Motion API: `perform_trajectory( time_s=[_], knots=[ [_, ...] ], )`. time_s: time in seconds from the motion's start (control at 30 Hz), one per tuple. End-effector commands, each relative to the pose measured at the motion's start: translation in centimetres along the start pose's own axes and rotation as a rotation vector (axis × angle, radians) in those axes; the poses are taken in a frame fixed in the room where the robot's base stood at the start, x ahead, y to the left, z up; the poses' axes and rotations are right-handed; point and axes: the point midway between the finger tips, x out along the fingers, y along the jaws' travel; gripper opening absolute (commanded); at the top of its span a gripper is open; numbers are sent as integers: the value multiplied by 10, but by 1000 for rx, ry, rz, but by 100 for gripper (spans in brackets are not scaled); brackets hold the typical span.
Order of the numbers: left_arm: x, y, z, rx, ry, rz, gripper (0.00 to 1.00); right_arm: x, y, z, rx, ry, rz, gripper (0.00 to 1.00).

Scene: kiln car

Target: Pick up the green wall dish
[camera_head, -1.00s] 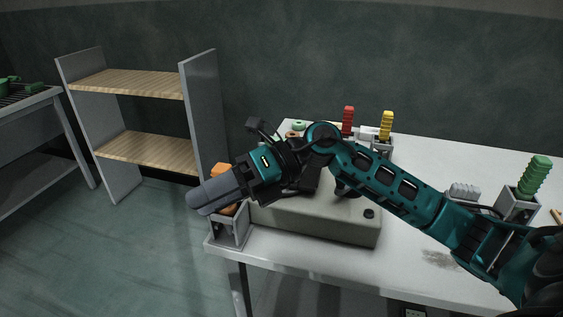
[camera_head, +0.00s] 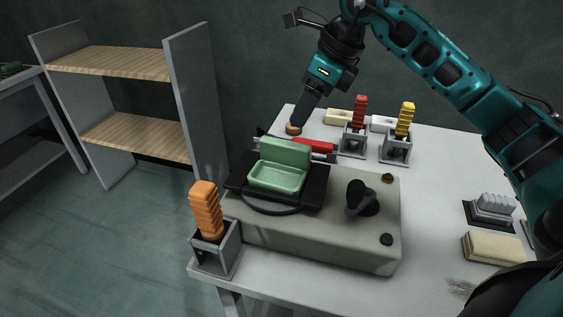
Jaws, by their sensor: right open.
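The green wall dish (camera_head: 278,174) sits on a black holder (camera_head: 313,188) on top of a grey box-shaped machine (camera_head: 310,245). It has a shallow tray in front and a raised back. My right gripper (camera_head: 299,126) points down behind the dish, above the far left part of the table and apart from the dish. Its fingers are seen edge-on and it is open. A small brown round piece (camera_head: 293,129) shows at its fingertips; I cannot tell if they touch. My left gripper is not in view.
An orange-handled tool (camera_head: 206,208) stands in a holder at the front left corner. Red (camera_head: 359,112) and yellow (camera_head: 404,119) handles stand in holders behind. A black knob (camera_head: 361,198) rises from the machine. A sponge-like block (camera_head: 493,247) lies at right. Shelves (camera_head: 120,62) stand left.

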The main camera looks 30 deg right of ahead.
Motion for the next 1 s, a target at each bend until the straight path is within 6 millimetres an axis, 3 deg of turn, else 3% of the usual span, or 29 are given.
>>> perform_trajectory(
  time_s=[0.1, 0.3, 0.47, 0.8, 1.0],
  knots=[
    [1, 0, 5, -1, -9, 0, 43, 26, 1, -1, 1, 3, 6, 55],
    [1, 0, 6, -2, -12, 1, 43, 55, 1, 0, 0, 0, 5, 55],
    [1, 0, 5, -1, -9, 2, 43, 65, 0, -1, 0, 1, 3, 55],
    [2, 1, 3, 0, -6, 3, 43, 110, -1, -2, 0, 2, 5, 55],
    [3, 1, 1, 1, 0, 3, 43, 114, -1, -2, -1, 1, 4, 55]
  ],
)
